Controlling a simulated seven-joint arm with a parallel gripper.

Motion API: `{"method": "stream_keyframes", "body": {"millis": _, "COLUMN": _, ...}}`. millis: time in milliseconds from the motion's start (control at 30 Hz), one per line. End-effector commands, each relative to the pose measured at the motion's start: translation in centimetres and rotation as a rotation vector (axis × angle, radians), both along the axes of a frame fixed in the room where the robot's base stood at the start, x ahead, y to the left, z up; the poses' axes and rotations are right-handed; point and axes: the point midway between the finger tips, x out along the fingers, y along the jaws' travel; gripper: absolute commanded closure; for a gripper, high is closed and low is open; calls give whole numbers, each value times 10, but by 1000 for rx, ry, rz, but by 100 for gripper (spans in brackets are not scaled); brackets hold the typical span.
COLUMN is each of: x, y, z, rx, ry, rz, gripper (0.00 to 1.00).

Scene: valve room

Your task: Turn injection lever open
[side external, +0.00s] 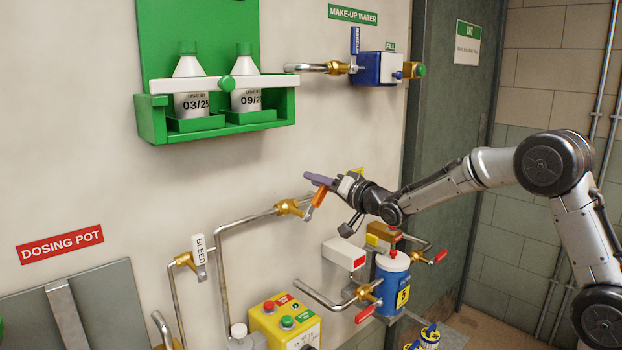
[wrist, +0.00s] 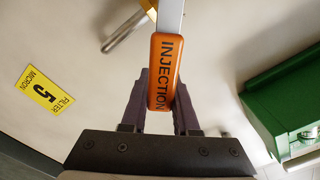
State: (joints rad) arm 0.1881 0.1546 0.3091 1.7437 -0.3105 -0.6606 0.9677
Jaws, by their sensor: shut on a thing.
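The injection lever (side external: 318,197) has an orange grip on a brass valve (side external: 288,207) on a pipe at the wall. In the side view it slants from the upper right to the lower left and is partly covered by my gripper (side external: 322,181). In the wrist view the orange lever (wrist: 166,65) reads INJECTION, and a grey bar runs on from its upper end. My gripper's dark fingers (wrist: 163,102) are shut on its lower end, one on each side. Part of the brass valve or pipe (wrist: 128,28) shows at the upper left.
A blue filter vessel (side external: 393,280) with red-handled valves stands below my arm. A green bottle rack (side external: 215,125) hangs on the upper left wall and shows in the wrist view (wrist: 290,105). The BLEED lever (side external: 198,250) is at the lower left. The wall above the injection lever is bare.

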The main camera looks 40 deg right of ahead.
Motion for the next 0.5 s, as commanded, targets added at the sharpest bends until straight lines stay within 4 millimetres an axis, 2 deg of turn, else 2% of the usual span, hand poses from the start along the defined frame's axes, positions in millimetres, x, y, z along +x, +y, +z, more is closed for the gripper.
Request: {"method": "stream_keyframes", "body": {"millis": 500, "x": 0, "y": -25, "z": -37, "rx": 487, "ry": 4, "rz": -4, "gripper": 100}}
